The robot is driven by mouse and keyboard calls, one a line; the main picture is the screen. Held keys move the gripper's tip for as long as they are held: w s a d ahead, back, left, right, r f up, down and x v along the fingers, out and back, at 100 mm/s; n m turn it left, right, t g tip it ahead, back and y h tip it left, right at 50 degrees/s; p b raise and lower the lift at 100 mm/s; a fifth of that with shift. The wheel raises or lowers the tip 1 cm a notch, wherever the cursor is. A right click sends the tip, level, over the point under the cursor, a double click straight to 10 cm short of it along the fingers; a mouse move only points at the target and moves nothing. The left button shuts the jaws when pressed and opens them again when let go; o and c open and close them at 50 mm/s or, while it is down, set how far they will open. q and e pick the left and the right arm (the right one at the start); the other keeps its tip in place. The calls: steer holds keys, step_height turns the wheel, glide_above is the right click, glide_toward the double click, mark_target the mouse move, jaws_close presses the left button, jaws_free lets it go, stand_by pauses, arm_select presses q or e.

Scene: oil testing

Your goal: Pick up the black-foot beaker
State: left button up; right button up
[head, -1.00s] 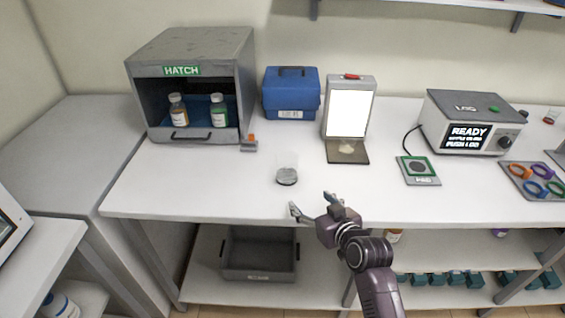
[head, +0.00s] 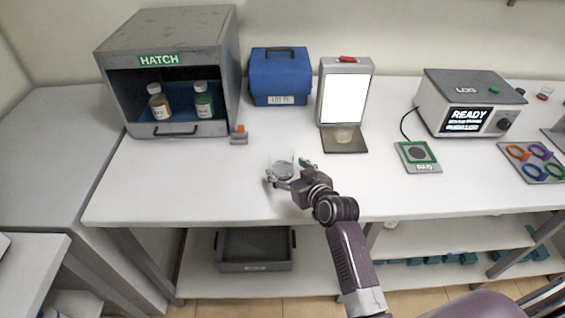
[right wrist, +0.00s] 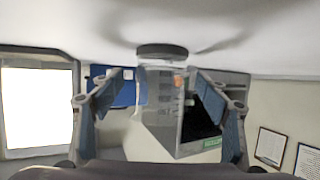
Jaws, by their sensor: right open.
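The black-foot beaker (head: 282,167) is a clear glass with a dark base, standing upright on the white table in the head view. In the right wrist view, which looks upside down, its dark foot (right wrist: 161,50) shows at the top and its clear wall below. My right gripper (head: 289,172) is open, with one finger on each side of the beaker. In the right wrist view the fingers (right wrist: 160,95) show gaps to the glass on both sides. My left gripper is not in view.
A grey hatch box (head: 218,92) with two bottles stands at the back left, a blue case (head: 281,78) beside it. Table around the beaker is clear.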

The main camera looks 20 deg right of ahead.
steer(key=shift+x, duration=1.8)
steer(key=shift+a, duration=0.1)
steer(key=c, duration=0.4)
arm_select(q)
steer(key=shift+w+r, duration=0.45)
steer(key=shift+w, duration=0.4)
arm_select(e)
steer(key=shift+r, duration=0.1)
steer(key=c, duration=1)
steer(key=shift+r, duration=0.15)
